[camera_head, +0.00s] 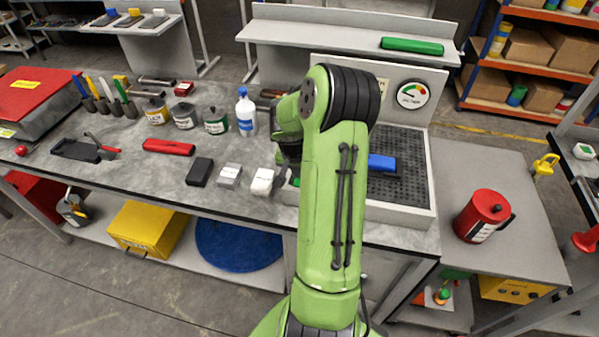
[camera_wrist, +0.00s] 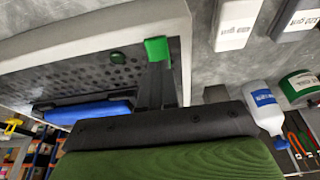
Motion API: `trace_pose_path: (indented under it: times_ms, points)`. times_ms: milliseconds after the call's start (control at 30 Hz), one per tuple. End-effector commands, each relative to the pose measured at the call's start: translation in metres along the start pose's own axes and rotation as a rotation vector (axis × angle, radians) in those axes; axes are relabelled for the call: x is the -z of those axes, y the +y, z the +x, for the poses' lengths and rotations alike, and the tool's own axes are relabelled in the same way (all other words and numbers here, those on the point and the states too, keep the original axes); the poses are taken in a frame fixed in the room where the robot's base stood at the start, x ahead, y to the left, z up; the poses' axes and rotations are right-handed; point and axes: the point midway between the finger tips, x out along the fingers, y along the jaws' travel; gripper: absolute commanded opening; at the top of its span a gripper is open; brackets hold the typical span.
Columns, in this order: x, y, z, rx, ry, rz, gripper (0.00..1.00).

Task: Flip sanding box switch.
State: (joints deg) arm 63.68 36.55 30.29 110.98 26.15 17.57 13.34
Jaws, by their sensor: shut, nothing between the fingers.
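The sanding box (camera_head: 428,185) is a pale grey tray with a dark perforated floor and an upright back panel. The panel carries a round gauge (camera_head: 412,94) and a cream plate (camera_head: 383,87), partly hidden by my arm; I cannot make out a switch lever on it. In the wrist view the box's pale rim (camera_wrist: 90,32) runs along the upper left. My gripper (camera_wrist: 156,50) is shut and empty, its green tip by the box's left end. In the head view my arm hides most of it.
A blue-topped block (camera_head: 381,163) lies on the perforated floor. Left of the box stand grit blocks (camera_head: 262,181) and a white bottle (camera_head: 245,112). A shelf with a green block (camera_head: 412,46) is behind. A red canister (camera_head: 484,215) stands to the right.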

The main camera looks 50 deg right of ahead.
Motion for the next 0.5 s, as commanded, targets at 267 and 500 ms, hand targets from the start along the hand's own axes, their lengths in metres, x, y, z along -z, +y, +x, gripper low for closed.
trace_pose_path:
  times_ms: [267, 500]
  points:
    - [0.006, -0.004, -0.073, 0.001, 0.008, -0.001, 0.0]
    - [0.003, -0.004, -0.114, 0.002, 0.003, -0.001, 0.0]
